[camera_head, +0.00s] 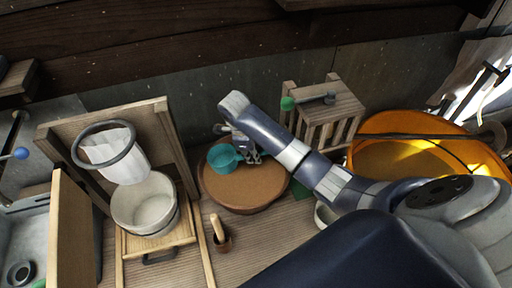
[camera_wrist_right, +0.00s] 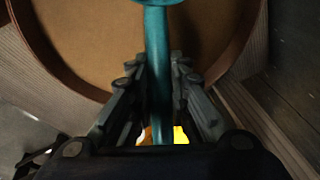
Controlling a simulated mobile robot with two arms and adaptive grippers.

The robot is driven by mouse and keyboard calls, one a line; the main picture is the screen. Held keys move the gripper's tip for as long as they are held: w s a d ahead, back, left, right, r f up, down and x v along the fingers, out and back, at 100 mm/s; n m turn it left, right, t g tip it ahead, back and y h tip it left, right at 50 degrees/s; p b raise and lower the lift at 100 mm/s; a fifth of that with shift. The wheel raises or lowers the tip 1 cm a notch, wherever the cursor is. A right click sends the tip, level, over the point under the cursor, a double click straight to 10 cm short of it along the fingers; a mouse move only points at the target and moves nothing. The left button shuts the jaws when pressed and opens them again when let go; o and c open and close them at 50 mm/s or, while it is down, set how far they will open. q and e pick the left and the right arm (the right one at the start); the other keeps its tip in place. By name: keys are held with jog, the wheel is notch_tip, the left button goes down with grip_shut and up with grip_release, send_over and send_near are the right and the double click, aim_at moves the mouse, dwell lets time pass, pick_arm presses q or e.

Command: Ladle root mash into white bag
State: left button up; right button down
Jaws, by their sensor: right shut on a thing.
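The white bag (camera_head: 116,158) hangs open from a dark ring on the left in the head view, above a pale bucket (camera_head: 146,207). A round brown tub (camera_head: 238,207) of tan mash (camera_head: 245,187) stands in the middle; it also fills the top of the right wrist view (camera_wrist_right: 95,35). My right gripper (camera_head: 250,158) is shut on the handle of a teal ladle (camera_head: 222,157), whose bowl is over the tub's left back part. In the right wrist view the teal handle (camera_wrist_right: 157,75) runs between the fingers. Whether the bowl holds mash cannot be told. My left gripper is not in view.
A small wooden rack (camera_head: 335,103) with a green-ended tool stands behind the tub. A large orange basin (camera_head: 400,150) is at the right. A wooden frame backs the bag.

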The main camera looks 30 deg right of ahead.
jog(key=a+b+x, duration=0.1)
jog(key=b+x, duration=0.1)
jog(key=x, duration=0.5)
jog(key=shift+a+f, duration=0.15)
jog(key=shift+a, duration=0.3)
dwell(0.8)
jog(key=shift+s+d+f+t+y+p, duration=0.4)
jog(key=shift+s+d+t+y+p, duration=0.15)
jog(key=shift+d+t+y+p, duration=0.35)
jog(key=shift+a, duration=0.25)
jog(key=shift+r, duration=6.05)
jog(key=shift+f, duration=0.1)
